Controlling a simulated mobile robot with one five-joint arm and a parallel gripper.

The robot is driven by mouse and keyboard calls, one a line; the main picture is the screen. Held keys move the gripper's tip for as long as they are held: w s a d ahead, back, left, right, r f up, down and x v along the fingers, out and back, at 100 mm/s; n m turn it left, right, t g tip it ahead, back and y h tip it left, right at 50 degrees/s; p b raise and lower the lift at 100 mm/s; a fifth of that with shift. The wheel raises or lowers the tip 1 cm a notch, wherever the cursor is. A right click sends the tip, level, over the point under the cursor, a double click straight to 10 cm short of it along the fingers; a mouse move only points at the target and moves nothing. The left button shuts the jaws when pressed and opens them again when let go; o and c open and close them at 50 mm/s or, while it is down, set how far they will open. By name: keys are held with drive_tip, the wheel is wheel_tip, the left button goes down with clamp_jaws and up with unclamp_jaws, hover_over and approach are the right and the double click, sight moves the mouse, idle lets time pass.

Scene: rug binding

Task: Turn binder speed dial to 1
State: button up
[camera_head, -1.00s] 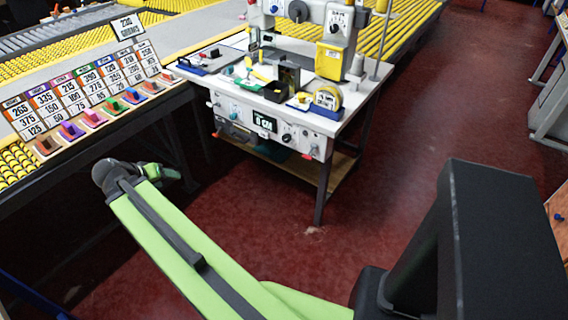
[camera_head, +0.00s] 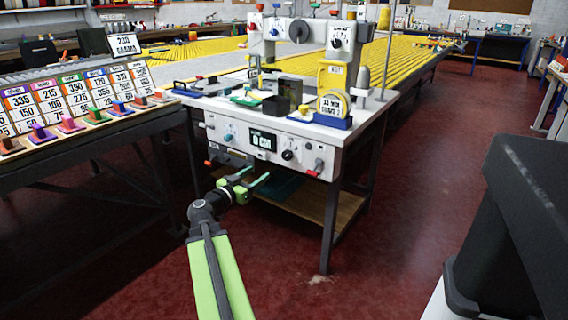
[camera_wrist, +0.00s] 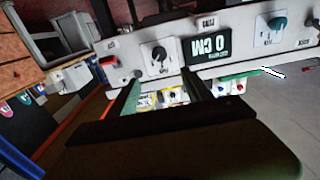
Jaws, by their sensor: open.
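The binder machine (camera_head: 312,50) stands on a white bench, with dials on its head and on the bench's front panel (camera_head: 215,130). The panel carries a teal knob (camera_head: 228,138), a display reading 0 CM (camera_head: 262,141), a black knob (camera_head: 287,155) and a red-tipped control (camera_head: 318,165). The labels are too small to tell which is the speed dial. My gripper (camera_head: 258,180) is open and empty, just below and in front of the panel. In the wrist view the panel is upside down, and the black knob (camera_wrist: 159,53) lies beyond my fingertips (camera_wrist: 160,82).
A wooden shelf (camera_head: 315,207) is below. A rack of numbered cards (camera_head: 75,95) stands on the left table.

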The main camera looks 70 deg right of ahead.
sight(285, 155)
drive_tip(key=x, duration=1.6)
drive_tip(key=shift+d, duration=0.4)
drive_tip(key=shift+s, duration=0.1)
drive_tip(key=shift+a, duration=0.1)
clamp_jaws()
